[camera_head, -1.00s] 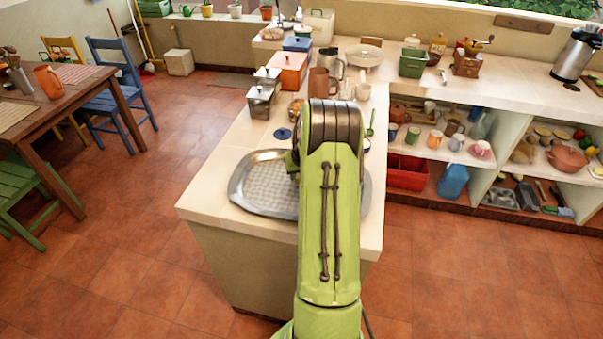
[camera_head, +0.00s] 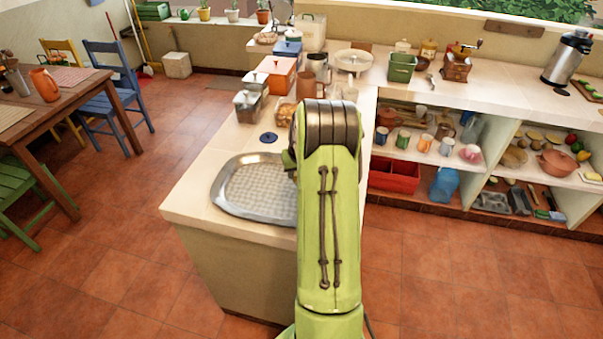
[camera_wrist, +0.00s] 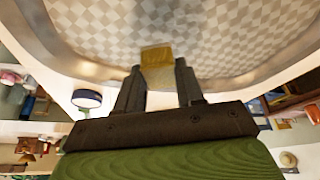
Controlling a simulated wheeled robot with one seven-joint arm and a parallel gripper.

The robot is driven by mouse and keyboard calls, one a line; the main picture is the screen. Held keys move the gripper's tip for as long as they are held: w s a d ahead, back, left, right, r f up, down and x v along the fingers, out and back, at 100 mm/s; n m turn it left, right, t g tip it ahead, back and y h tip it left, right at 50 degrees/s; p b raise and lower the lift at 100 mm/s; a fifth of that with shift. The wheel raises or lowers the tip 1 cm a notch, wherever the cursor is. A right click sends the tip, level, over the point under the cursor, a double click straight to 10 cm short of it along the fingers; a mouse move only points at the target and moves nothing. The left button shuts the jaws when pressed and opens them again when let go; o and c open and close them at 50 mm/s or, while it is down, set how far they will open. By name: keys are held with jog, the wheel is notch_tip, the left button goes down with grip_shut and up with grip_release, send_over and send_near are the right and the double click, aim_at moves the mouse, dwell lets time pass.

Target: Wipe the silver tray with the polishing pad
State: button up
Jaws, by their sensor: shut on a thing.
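The silver tray (camera_head: 227,204) lies on the near end of the counter, with a checkered pattern over its inside. My arm hides its right part in the head view. In the wrist view the tray (camera_wrist: 215,45) fills the upper part of the picture. My gripper (camera_wrist: 158,72) is shut on a small yellow-brown polishing pad (camera_wrist: 156,57), held at the fingertips over the tray's surface near its rim. I cannot tell whether the pad touches the tray. The pad is hidden behind my arm in the head view.
A dark blue round lid or dish (camera_head: 268,137) lies on the counter just behind the tray. The counter left of the tray is clear.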

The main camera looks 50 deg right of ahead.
notch_tip(320, 180, up, 2)
jog(key=shift+s+p, duration=0.15)
jog(key=shift+p, duration=0.3)
jog(key=shift+d+r+p, duration=0.1)
jog(key=shift+r+p, duration=0.55)
jog(key=shift+r, duration=0.5)
